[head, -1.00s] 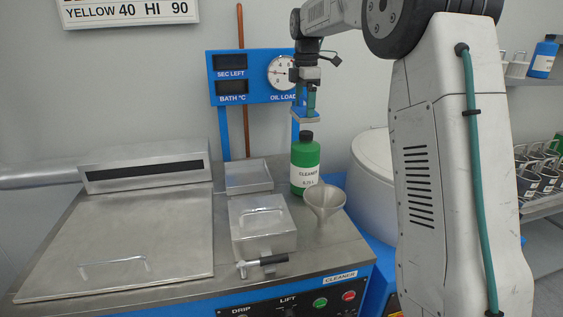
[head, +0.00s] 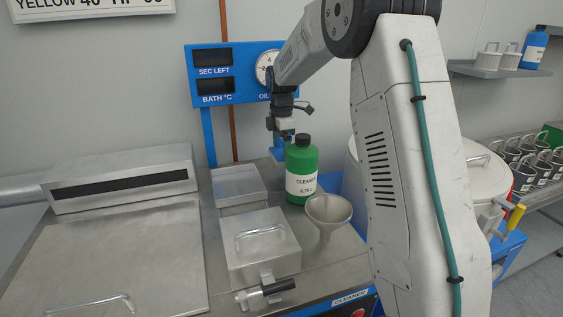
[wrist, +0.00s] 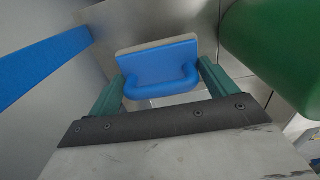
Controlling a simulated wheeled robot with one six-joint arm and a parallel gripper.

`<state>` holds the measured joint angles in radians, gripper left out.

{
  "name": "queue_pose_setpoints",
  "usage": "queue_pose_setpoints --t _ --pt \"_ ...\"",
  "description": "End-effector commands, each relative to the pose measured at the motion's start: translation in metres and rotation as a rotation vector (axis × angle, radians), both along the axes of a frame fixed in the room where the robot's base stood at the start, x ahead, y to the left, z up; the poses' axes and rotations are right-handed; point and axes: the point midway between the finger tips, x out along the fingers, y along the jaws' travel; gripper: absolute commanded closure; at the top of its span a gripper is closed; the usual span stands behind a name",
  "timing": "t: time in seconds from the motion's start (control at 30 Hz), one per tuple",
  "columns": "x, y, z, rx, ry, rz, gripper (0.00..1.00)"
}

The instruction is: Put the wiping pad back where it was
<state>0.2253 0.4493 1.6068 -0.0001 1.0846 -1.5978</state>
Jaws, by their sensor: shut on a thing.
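The wiping pad (wrist: 158,66) is a blue block with a blue loop handle and a pale layer along its far edge. In the wrist view my gripper (wrist: 160,84) has its two green fingers at either side of the handle, shut on it. In the head view my gripper (head: 283,130) is low behind and left of the green cleaner bottle (head: 301,168). The bottle partly hides the fingers and pad there. The pad is over or near the metal deck behind the bottle; I cannot tell whether it touches.
The bottle also stands close on the right in the wrist view (wrist: 275,45). A blue post (wrist: 40,70) is on the left. A funnel (head: 328,211), a lidded metal box (head: 261,245) and a shallow tray (head: 238,185) are in front. The display panel (head: 225,88) is behind.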

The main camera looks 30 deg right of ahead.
Motion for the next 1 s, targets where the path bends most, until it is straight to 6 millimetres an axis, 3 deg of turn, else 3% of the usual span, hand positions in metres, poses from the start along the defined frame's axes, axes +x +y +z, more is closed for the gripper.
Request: queue_pose_setpoints --t 0.37,0.73,0.77,0.8,1.0 --pt "-0.001 -0.001 -0.049 0.0 0.002 -0.002 0.37" --pt "0.0 -0.001 -0.053 0.0 0.001 -0.001 0.37" --pt "0.0 -0.001 -0.054 0.0 0.001 -0.001 0.12" --pt "0.0 -0.001 -0.053 0.0 0.0 -0.001 0.01" --pt "0.0 -0.001 -0.053 0.0 0.0 -0.001 0.0"
